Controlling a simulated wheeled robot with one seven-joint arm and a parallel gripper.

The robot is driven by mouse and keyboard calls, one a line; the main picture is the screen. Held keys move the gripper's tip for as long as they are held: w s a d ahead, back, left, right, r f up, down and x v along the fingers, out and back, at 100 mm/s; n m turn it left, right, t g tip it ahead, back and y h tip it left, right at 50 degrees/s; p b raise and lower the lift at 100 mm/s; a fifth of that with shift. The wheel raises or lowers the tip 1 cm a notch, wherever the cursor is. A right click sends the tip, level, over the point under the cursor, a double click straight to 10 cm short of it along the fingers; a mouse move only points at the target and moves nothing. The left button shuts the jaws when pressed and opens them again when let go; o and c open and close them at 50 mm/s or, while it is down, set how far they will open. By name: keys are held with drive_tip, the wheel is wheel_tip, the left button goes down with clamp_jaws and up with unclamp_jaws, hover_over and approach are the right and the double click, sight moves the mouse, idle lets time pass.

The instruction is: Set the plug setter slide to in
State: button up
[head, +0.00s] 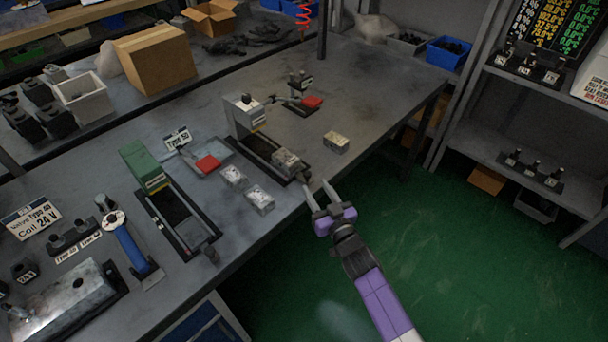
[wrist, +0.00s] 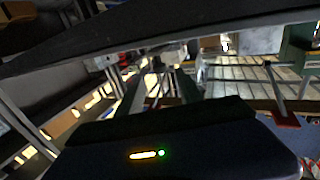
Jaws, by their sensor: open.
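Two slide fixtures stand on the grey bench (head: 385,95) in the head view; I cannot read which is the plug setter. One has a light grey housing (head: 244,116) and a dark rail running to the bench's front edge, with a metal valve block (head: 286,160) at its near end and a dark knob (head: 304,175) beyond. The other has a green housing (head: 143,165) and a dark frame (head: 184,222) with a knob (head: 209,254) in front. My gripper (head: 319,191) is open and empty, just off the front edge near the grey fixture's knob, apart from it.
Loose valve blocks (head: 336,142) (head: 260,199) lie on both sides of the grey fixture. Red-padded levers (head: 207,164) (head: 312,102) and a blue-handled tool (head: 131,247) are on the bench. Green floor (head: 440,250) is clear; shelves (head: 490,130) stand right.

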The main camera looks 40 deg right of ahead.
sight(309, 177)
drive_tip(key=b+x, duration=0.1)
drive_tip(key=x, duration=0.6)
clamp_jaws()
idle(1.4)
